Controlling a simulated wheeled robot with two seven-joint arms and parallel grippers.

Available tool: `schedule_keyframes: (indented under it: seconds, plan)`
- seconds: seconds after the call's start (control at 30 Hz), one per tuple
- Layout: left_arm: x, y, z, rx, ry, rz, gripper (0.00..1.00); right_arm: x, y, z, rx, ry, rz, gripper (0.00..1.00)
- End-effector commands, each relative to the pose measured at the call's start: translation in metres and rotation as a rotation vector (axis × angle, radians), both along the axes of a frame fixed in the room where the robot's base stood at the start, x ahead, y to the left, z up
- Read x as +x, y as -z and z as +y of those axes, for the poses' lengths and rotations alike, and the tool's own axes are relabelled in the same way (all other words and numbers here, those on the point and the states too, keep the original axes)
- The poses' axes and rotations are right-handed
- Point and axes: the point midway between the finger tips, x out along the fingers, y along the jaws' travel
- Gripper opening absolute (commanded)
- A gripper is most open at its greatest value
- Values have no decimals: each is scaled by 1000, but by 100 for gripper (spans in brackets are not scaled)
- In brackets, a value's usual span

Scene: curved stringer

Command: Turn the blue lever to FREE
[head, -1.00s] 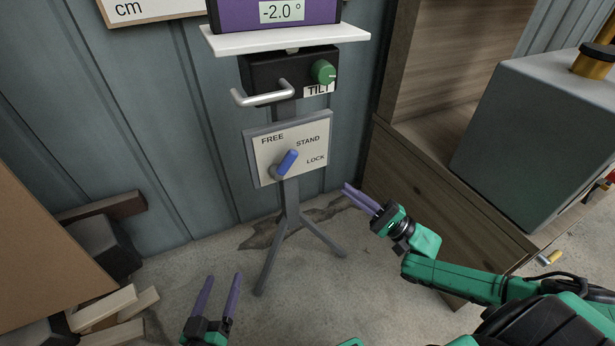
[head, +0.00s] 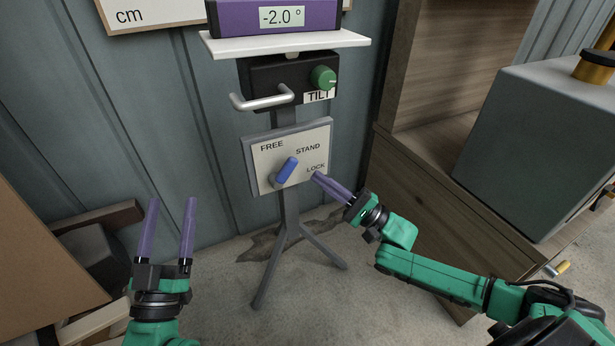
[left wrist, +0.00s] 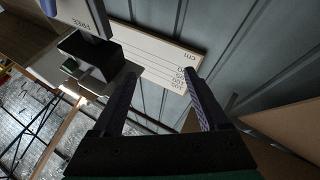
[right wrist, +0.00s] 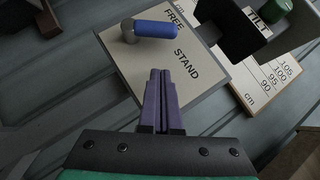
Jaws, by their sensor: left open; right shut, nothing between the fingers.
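The blue lever (head: 287,169) sits on a pale panel (head: 263,179) marked FREE, STAND and LOCK. It points up and to the right, toward STAND. In the right wrist view the lever (right wrist: 155,29) shows with its grey pivot at its left end. My right gripper (head: 316,174) is shut and empty, with its tips by the panel's right edge near LOCK, apart from the lever. It also shows in the right wrist view (right wrist: 160,74). My left gripper (head: 173,200) is open and empty, left of the panel. It also shows in the left wrist view (left wrist: 160,74).
Above the panel are a silver handle (head: 262,100), a green TILT knob (head: 323,77) and a purple display (head: 230,19) reading -2.0 °. A tripod leg (head: 267,275) stands below. A wooden cabinet (head: 430,205) is at right and a brown board (head: 40,265) at left.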

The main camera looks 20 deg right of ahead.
Motion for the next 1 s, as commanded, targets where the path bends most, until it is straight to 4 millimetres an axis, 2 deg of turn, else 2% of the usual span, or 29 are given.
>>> schedule_keyframes:
  seconds: [0.13,0.2,0.4,1.0]
  plan:
    - [-2,-30,4,-15,-11,-94,77,7,-5,7,2,-1,-2,0]
    - [-3,-44,5,-22,-15,-136,77,4,-14,21,6,-4,-1,0]
    - [-8,-70,9,-36,-25,-216,77,4,-26,36,1,-2,1,0]
    - [-8,-72,9,-38,-23,-217,77,4,-29,38,-5,0,0,0]
